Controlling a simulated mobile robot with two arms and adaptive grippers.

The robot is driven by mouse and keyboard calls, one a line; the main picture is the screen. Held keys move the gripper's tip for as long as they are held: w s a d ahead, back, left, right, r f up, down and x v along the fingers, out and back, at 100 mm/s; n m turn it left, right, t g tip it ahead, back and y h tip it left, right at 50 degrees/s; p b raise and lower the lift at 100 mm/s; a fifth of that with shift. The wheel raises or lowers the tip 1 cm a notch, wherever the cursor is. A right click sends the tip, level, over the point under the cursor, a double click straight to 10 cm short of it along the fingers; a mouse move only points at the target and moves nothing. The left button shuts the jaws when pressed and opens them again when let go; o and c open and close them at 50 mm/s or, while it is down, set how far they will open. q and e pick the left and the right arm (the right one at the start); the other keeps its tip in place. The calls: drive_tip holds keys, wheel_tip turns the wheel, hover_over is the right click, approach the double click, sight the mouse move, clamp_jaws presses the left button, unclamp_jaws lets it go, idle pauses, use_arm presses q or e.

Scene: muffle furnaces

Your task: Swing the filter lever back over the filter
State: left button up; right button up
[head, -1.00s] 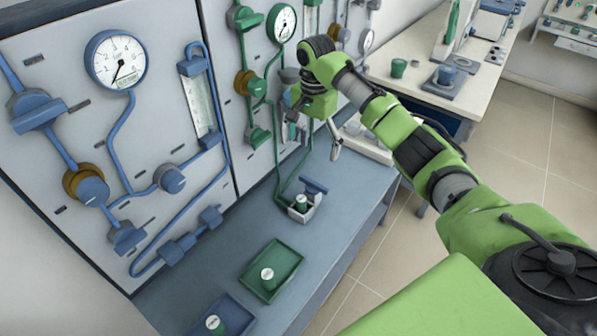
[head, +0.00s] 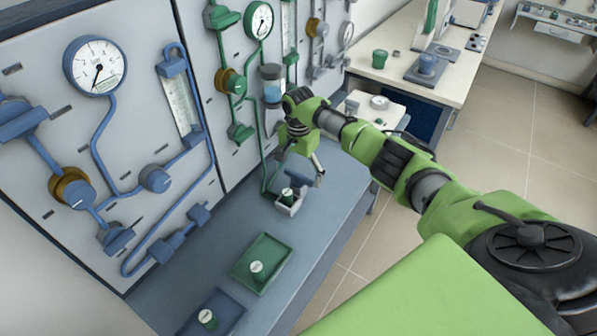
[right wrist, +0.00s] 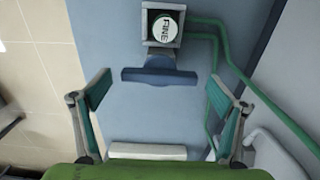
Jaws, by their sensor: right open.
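The filter (head: 288,192) is a green cylinder with a white top, upright in a small grey holder (head: 289,207) on the blue bench. In the right wrist view its cap (right wrist: 163,27) reads "FINE". The blue filter lever (head: 299,180) is a T shape turned away from the filter; the cap is uncovered. Its wide bar (right wrist: 159,77) lies crosswise in the right wrist view. My right gripper (head: 302,167) points down above the lever. Its spread fingers (right wrist: 160,92) show on both sides of the bar, apart from it. My left gripper is out of view.
Green pipes (right wrist: 215,70) run beside the holder to the wall panel. A green tray (head: 245,273) and a blue tray (head: 228,322), each with a capped cylinder, lie nearer on the bench. A white block (right wrist: 147,151) is close by the gripper.

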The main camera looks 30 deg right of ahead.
drive_tip(key=c, duration=1.1)
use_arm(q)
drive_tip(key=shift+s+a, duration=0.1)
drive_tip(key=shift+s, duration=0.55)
